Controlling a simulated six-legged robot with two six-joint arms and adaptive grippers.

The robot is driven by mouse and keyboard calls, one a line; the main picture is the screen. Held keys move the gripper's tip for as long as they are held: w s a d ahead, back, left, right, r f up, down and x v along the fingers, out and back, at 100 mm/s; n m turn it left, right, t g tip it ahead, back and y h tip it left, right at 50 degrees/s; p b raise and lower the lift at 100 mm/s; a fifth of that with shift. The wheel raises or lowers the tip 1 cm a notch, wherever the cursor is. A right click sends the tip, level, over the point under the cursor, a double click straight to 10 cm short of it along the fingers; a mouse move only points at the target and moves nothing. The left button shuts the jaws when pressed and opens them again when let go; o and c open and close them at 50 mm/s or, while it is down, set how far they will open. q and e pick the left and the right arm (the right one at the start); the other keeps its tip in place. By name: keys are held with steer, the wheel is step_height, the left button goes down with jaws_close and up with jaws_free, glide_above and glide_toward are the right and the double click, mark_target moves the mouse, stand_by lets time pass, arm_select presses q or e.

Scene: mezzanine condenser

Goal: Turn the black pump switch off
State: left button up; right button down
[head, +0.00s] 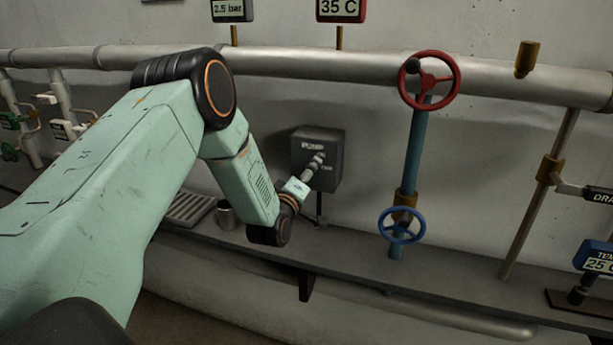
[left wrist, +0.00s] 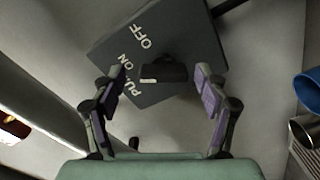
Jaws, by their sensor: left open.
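My left gripper (head: 315,164) is in front of the box and hides the switch in the head view. In the left wrist view its open fingers (left wrist: 163,76) stand either side of the switch, with gaps showing. My right gripper is not visible.
A red handwheel (head: 429,80) and a blue handwheel (head: 402,226) sit on a blue pipe right of the box. A grey ledge (head: 350,246) runs below, holding a metal cup (head: 225,215) and a slotted tray (head: 190,208). A thick pipe (head: 300,66) runs above.

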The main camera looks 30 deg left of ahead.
arm_select(q)
steer(key=shift+w+a+f, duration=0.1)
steer(key=shift+a+f, duration=0.05)
steer(key=shift+c, duration=0.3)
steer(key=shift+w+f, duration=0.1)
steer(key=shift+c, duration=0.7)
steer(key=c, duration=1)
steer(key=shift+o, duration=0.2)
steer(key=shift+r, duration=0.2)
